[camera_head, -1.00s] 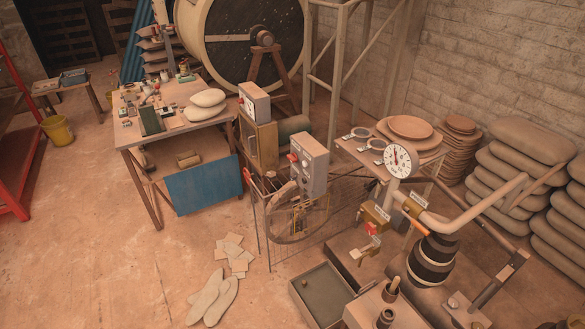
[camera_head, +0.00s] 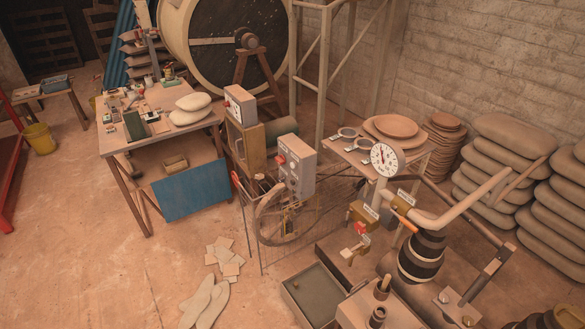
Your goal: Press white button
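Two control boxes stand near the middle of the head view. The nearer grey box (camera_head: 297,168) carries a red button (camera_head: 281,160) on its left side and several small controls on its front. The farther box (camera_head: 239,105), on a wooden cabinet, has a pale front with a dial and a small red spot. The controls are too small for me to tell which one is a white button. Neither of my grippers shows in this view.
A wire mesh fence (camera_head: 300,235) stands below the grey box. A pressure gauge (camera_head: 384,160), pipes and a dark pump vessel (camera_head: 421,258) stand to the right. A cluttered table (camera_head: 165,130) is at the left. Floor at the lower left is mostly clear, with scattered tiles (camera_head: 225,257).

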